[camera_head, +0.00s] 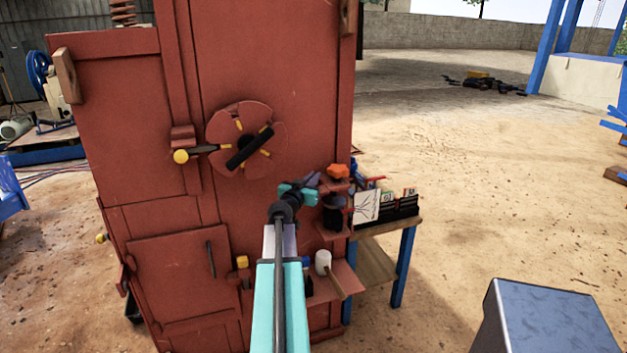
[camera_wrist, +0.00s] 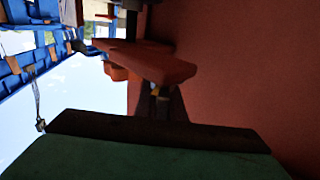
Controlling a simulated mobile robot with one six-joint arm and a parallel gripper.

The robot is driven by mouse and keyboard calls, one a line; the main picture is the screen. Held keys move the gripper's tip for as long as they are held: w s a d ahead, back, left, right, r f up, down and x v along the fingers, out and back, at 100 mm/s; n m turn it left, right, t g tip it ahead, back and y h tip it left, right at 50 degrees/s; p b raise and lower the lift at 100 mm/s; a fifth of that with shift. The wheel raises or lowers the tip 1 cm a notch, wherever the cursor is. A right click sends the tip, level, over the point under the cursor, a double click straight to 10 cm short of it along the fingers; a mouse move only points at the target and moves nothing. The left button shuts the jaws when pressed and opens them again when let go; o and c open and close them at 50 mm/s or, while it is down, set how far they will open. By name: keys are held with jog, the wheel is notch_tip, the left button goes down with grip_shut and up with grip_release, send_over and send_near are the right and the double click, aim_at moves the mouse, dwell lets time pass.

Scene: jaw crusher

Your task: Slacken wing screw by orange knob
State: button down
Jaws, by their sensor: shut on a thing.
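The orange knob (camera_head: 337,171) sits on a small red bracket (camera_head: 334,187) at the right side of the red crusher body. In the wrist view, which is turned sideways, the bracket (camera_wrist: 150,64) shows in the middle, with the orange knob (camera_wrist: 121,74) partly behind it. My gripper (camera_head: 316,183) is beside the bracket, just left of and below the knob. It is shut on a small part there, taken as the wing screw (camera_wrist: 160,91), mostly hidden by the bracket and a dark finger in the wrist view.
A round red plate with a black handle (camera_head: 249,147) and a yellow-tipped lever (camera_head: 182,156) are on the crusher front. A lower red shelf (camera_head: 345,279) holds a white-headed mallet (camera_head: 323,263). A blue-legged table (camera_head: 405,262) stands at right. Open ground lies farther right.

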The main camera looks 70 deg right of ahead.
jog(key=shift+w+f+n+t+b, duration=0.15)
jog(key=shift+n+t+b, duration=0.25)
jog(key=shift+t+b, duration=0.45)
jog(key=shift+w+r+n+t, duration=0.15)
jog(key=shift+r+n+t, duration=0.05)
jog(key=shift+n+t, duration=0.1)
jog(key=c, duration=1.8)
grip_release()
jog(key=shift+c, duration=0.2)
jog(key=shift+a, duration=0.1)
